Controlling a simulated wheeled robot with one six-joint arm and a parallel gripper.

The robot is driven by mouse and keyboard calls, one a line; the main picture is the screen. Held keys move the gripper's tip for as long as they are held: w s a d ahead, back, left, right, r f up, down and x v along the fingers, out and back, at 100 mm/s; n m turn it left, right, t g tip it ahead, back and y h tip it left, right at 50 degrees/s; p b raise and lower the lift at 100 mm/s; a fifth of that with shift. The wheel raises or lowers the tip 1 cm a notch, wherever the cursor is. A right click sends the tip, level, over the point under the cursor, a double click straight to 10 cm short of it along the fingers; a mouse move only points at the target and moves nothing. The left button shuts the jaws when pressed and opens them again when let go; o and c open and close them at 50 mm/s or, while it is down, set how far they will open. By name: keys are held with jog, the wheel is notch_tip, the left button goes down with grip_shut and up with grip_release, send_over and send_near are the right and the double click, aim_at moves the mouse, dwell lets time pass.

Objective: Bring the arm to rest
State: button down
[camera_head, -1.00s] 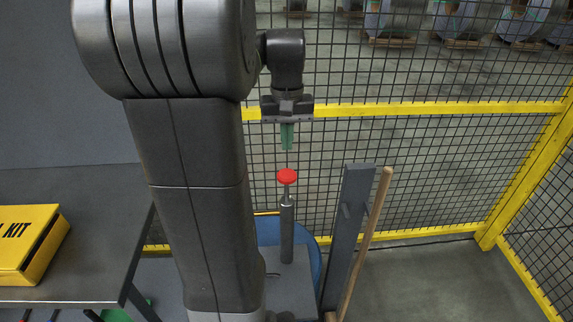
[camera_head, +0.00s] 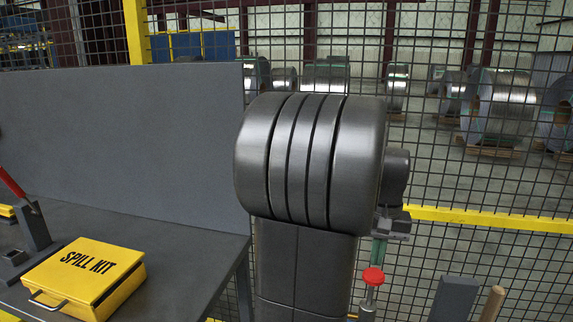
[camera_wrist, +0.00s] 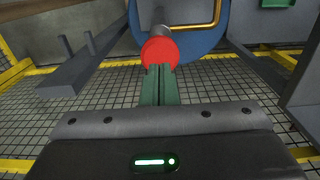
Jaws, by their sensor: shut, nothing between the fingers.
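My gripper (camera_head: 378,254) hangs at the end of my arm, just right of the large dark arm link in the head view, which hides part of it. In the wrist view its green fingers (camera_wrist: 160,85) are together with nothing between them. A red round knob (camera_wrist: 159,53) on a grey post lies just beyond the fingertips in the wrist view. The red knob also shows in the head view (camera_head: 373,276), just below the gripper. I cannot tell whether the fingertips touch it.
A grey bench (camera_head: 180,262) at left holds a yellow spill kit box (camera_head: 90,277) and a red-handled lever (camera_head: 22,195). A mesh fence with a yellow rail (camera_head: 490,218) stands behind my arm. A grey upright (camera_head: 453,299) and a wooden handle (camera_head: 492,304) stand at lower right.

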jog(key=shift+f+b, duration=0.95)
jog(key=shift+f, duration=0.45)
